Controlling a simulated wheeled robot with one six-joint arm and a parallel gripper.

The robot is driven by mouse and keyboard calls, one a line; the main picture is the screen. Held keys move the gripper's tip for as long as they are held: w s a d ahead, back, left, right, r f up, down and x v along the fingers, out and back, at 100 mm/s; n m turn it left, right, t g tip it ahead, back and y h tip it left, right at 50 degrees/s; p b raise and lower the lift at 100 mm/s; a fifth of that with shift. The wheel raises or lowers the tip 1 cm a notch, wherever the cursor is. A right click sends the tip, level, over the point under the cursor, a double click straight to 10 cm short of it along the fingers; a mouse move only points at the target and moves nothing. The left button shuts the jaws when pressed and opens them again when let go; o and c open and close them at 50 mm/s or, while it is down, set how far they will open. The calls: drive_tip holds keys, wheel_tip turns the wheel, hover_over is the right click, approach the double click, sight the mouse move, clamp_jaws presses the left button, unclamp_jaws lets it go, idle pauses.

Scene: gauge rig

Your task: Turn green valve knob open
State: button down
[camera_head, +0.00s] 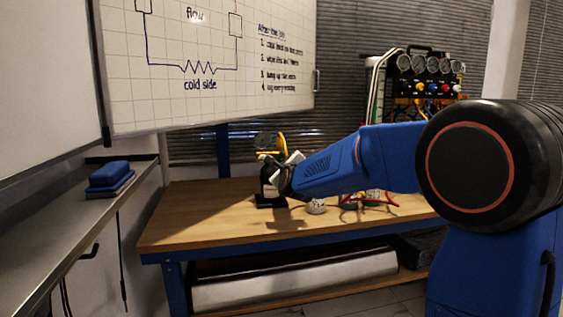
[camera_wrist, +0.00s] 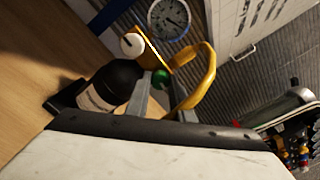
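The green valve knob (camera_wrist: 161,77) is small and round on the gauge rig in the wrist view. It shows between the tips of my gripper (camera_wrist: 160,85), whose two grey fingers stand apart around or just short of it; contact cannot be told. The rig has a yellow frame (camera_wrist: 202,82), a white knob (camera_wrist: 132,44), a round gauge (camera_wrist: 168,17) and a black cylinder (camera_wrist: 112,82) with a pale label.
The rig stands on a wooden workbench (camera_head: 190,215). Hoses (camera_head: 376,198) and a white round item (camera_head: 316,206) lie to its right. A whiteboard (camera_head: 220,95) hangs behind, and a panel of several gauges (camera_head: 430,65) stands back right. The bench's left part is clear.

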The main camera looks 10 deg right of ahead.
drive_tip(key=shift+n, duration=0.4)
drive_tip(key=n, duration=0.3)
drive_tip(key=shift+n, duration=0.4)
drive_tip(key=n, duration=0.4)
drive_tip(key=shift+n, duration=0.3)
drive_tip(key=n, duration=0.4)
drive_tip(key=shift+n, duration=0.3)
drive_tip(key=n, duration=0.4)
drive_tip(key=c, duration=1.5)
unclamp_jaws()
drive_tip(key=shift+r, duration=0.1)
drive_tip(key=shift+c, duration=0.2)
